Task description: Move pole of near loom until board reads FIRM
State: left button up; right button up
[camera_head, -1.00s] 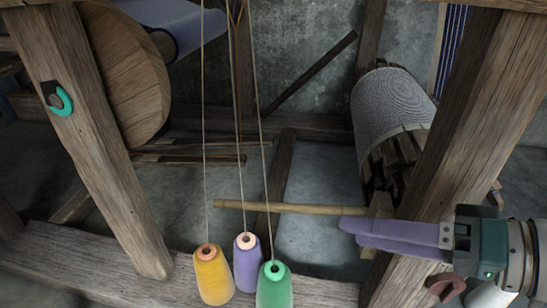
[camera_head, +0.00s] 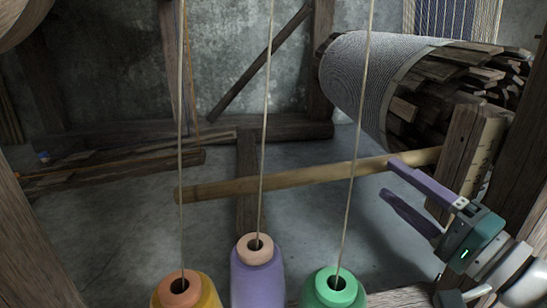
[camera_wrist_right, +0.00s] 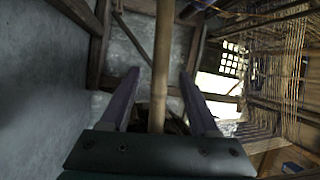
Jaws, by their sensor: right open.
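The pole (camera_head: 300,177) is a pale bamboo rod running across the head view, its free end at the left and its right end at a wooden block. My right gripper (camera_head: 389,179) has two purple fingers, spread apart, near the pole's right part. In the right wrist view the pole (camera_wrist_right: 162,60) runs between the two fingers (camera_wrist_right: 158,78), with gaps on both sides. A pale upright board (camera_head: 482,150) with small dark marks stands at the pole's right end; I cannot read any word on it. My left gripper is not in view.
Yellow (camera_head: 188,290), purple (camera_head: 257,274) and green (camera_head: 333,288) thread cones hang on cords in front of the pole. A large roll of grey cloth (camera_head: 365,75) lies behind, with wooden slats. Timber beams (camera_head: 245,185) cross the floor. A wooden post stands at the left edge.

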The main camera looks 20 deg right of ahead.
aim_at(381, 171)
jog(key=b+x, duration=0.1)
jog(key=x, duration=0.3)
jog(key=shift+w+d+b, duration=0.15)
jog(key=shift+d+b, duration=0.05)
jog(key=shift+b, duration=0.1)
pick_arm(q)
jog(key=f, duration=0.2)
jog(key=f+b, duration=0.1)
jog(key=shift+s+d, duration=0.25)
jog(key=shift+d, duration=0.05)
pick_arm(e)
jog(key=x, duration=0.4)
jog(key=shift+w+a+r, duration=0.1)
jog(key=shift+w, duration=0.1)
jog(key=c, duration=0.4)
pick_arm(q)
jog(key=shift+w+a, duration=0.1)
pick_arm(e)
grip_shut()
